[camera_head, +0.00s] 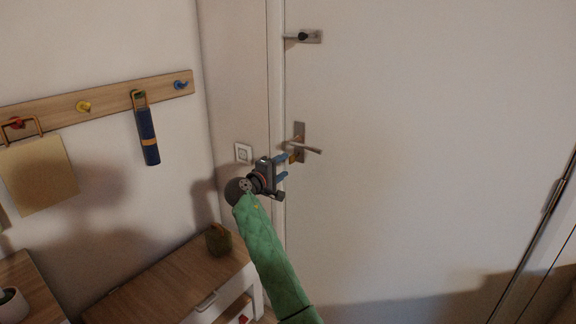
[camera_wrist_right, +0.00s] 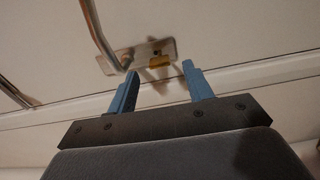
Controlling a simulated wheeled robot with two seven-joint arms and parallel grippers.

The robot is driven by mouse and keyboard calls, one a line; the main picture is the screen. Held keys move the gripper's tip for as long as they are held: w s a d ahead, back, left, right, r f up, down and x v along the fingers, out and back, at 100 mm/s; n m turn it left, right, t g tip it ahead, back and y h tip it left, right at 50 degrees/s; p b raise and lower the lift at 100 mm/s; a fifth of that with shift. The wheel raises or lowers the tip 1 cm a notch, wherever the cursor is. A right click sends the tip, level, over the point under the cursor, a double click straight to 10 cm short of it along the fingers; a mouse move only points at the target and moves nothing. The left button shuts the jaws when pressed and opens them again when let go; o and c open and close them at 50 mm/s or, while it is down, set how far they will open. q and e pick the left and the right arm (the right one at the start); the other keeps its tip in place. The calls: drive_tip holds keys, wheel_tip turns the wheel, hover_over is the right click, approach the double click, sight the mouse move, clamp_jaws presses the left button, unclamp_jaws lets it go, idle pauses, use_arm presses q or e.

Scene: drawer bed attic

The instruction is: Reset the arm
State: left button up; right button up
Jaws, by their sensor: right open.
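My right gripper (camera_head: 283,168) is open, its two blue fingers spread beside the door handle (camera_head: 306,148) and slightly below and left of it. My green-sleeved right arm comes up from the bottom of the head view. In the right wrist view my right gripper (camera_wrist_right: 160,92) is open with nothing between the fingers. The door handle (camera_wrist_right: 104,38) and its metal plate show just beyond the fingertips there, with a small yellow piece on the plate. I cannot tell whether a fingertip touches it. My left gripper is not in the head view.
The white door (camera_head: 430,130) looks closed, with a latch (camera_head: 303,36) higher up. A wooden hook rail (camera_head: 100,100) holds a blue hanging item (camera_head: 147,136) and a tan sheet (camera_head: 38,175). A wooden-topped cabinet (camera_head: 160,285) with a small dark container (camera_head: 218,240) stands lower left.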

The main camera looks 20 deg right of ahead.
drive_tip(key=s+a+m+y, duration=0.6)
drive_tip(key=s+y, duration=0.2)
drive_tip(key=s+a+f+y+p, duration=0.3)
drive_tip(key=s+f+y, duration=0.25)
drive_tip(key=s, duration=0.65)
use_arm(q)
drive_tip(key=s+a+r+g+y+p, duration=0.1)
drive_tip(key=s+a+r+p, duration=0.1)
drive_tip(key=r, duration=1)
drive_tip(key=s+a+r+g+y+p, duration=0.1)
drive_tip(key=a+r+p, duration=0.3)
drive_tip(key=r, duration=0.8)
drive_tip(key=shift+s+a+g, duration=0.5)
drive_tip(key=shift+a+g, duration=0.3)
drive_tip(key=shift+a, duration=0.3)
use_arm(e)
drive_tip(key=s+f+g, duration=0.3)
drive_tip(key=s+f, duration=0.4)
drive_tip(key=s, duration=0.7)
drive_tip(key=s+f+g+y, duration=0.1)
drive_tip(key=s+f+g, duration=0.2)
drive_tip(key=s+f, duration=0.5)
drive_tip(key=s+f+n+g+y, duration=0.1)
drive_tip(key=s+f, duration=0.6)
drive_tip(key=s, duration=1.3)
drive_tip(key=shift+a+f+g, duration=0.3)
drive_tip(key=shift+f+g, duration=0.05)
drive_tip(key=shift+g, duration=0.55)
